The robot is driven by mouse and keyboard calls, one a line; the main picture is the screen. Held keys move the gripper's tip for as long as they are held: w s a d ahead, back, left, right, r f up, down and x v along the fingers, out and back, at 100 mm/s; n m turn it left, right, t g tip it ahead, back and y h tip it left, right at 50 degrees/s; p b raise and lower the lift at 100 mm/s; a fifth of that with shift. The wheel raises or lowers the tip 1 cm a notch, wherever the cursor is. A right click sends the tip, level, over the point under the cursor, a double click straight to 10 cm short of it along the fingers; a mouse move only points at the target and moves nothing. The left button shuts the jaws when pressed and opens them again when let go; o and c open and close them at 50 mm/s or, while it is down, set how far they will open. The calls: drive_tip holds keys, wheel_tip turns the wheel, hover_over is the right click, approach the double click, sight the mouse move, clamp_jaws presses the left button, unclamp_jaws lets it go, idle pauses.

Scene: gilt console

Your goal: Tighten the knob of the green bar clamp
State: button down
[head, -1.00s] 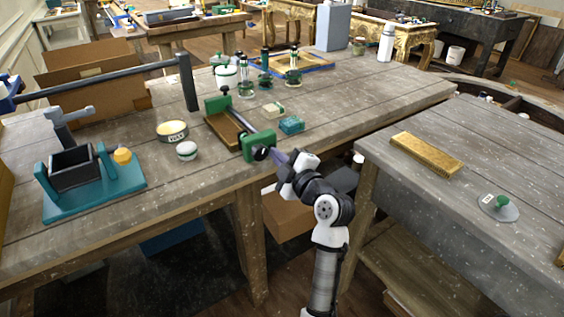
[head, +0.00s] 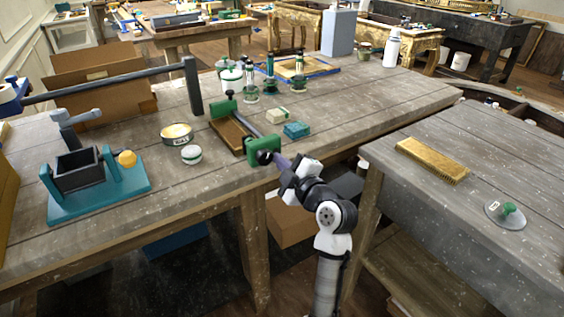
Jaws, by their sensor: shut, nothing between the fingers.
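The green bar clamp (head: 263,150) lies on the wooden workbench near its front edge, with a long metal bar running back to a second green jaw (head: 223,109). It lies along a brown wooden piece (head: 229,135). The clamp's dark round knob (head: 265,157) faces the front edge. My gripper (head: 279,161) is at the knob, its fingers shut with nothing between them. It reaches in from the lower right. Whether the fingertips touch the knob is too small to tell.
A teal vise-like stand (head: 98,200), an open tin (head: 177,133) and a white jar (head: 191,154) stand left of the clamp. A teal block (head: 297,130) lies to its right. A second bench (head: 470,190) with a golden brush-like block (head: 432,159) stands at right.

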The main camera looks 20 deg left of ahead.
drive_tip(key=shift+s+a+f+b, duration=0.1)
drive_tip(key=shift+s+a+b, duration=0.25)
drive_tip(key=shift+b, duration=0.3)
drive_tip(key=shift+s+a+f+b, duration=0.2)
drive_tip(key=shift+f+b, duration=0.1)
drive_tip(key=shift+b, duration=1.5)
drive_tip(key=shift+w+d+f+b, duration=0.15)
drive_tip(key=shift+w+f+b, duration=0.1)
drive_tip(key=shift+b, duration=0.35)
drive_tip(key=shift+d, duration=0.1)
drive_tip(key=b+v, duration=0.1)
drive_tip(key=v, duration=0.5)
drive_tip(key=shift+d+b, duration=0.2)
drive_tip(key=shift+b, duration=0.15)
drive_tip(key=shift+w, duration=0.2)
